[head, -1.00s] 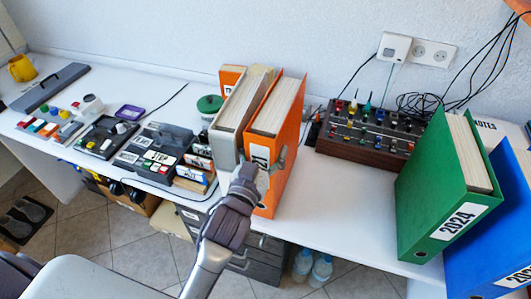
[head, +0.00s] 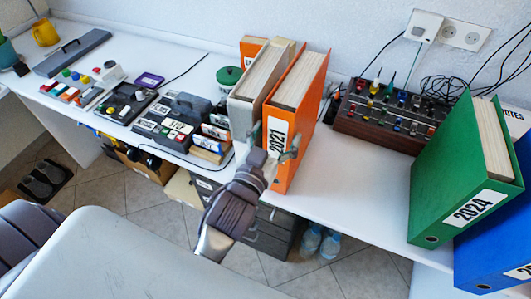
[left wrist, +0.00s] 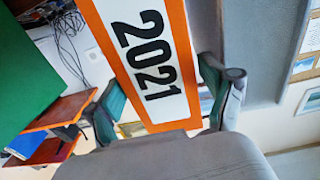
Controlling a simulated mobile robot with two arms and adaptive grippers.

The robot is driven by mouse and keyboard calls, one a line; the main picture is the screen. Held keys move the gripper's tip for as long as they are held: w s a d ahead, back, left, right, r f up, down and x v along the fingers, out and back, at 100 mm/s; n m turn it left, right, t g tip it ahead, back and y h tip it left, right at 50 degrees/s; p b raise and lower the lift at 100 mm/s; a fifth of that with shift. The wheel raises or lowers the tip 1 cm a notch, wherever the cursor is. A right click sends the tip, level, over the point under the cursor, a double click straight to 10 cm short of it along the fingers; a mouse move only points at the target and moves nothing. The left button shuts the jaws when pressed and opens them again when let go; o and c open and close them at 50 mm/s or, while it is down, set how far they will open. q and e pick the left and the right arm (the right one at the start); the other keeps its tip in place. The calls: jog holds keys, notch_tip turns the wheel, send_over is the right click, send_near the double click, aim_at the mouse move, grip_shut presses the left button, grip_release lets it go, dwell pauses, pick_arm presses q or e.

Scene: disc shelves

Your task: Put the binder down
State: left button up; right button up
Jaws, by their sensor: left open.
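The orange binder (head: 304,100) with the label 2021 stands upright on the white desk, beside a grey binder (head: 262,85). In the left wrist view the orange binder's spine (left wrist: 150,60) lies between my two fingers. My left gripper (head: 272,145) is open, with one finger on either side of the spine at label height. In the left wrist view, the left gripper's fingers (left wrist: 165,105) show gaps to the spine's edges, at least on the right. The binder's lower back part is hidden. My right gripper is not in view.
A green binder (head: 462,170) labelled 2024 and a blue binder (head: 500,225) stand at the right. A control box with knobs (head: 392,112) and cables is behind. Small boxes (head: 212,138) stand left of the binders. The desk (head: 360,190) is clear between the orange and green binders.

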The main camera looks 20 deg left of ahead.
pick_arm(q)
jog(key=s+b, duration=0.1)
jog(key=s, duration=0.7)
jog(key=shift+a, duration=0.15)
jog(key=d+f+m+g+h, duration=0.1)
jog(key=d+f+g, duration=0.15)
jog(key=f, duration=1.05)
jog(key=d+f+m+g, duration=0.1)
jog(key=f+g, duration=0.2)
jog(key=f, duration=0.9)
jog(key=s+f+g, duration=0.2)
jog(key=s+f, duration=0.1)
jog(key=f, duration=0.5)
jog(key=s+f+g, duration=0.2)
jog(key=s+f, duration=0.1)
jog(key=f, duration=0.5)
jog(key=s+a+f+g, duration=0.3)
jog(key=s+a+f, duration=0.3)
jog(key=s+f, duration=0.4)
jog(key=s+a+f+g+y, duration=0.1)
jog(key=s+a+f+g, duration=0.3)
jog(key=s+f, duration=0.6)
jog(key=s+a, duration=0.1)
jog(key=s, duration=0.4)
jog(key=shift+s+a+f+y, duration=0.2)
jog(key=shift+s+a+y, duration=0.05)
jog(key=shift+a+y, duration=0.1)
jog(key=shift+g, duration=0.25)
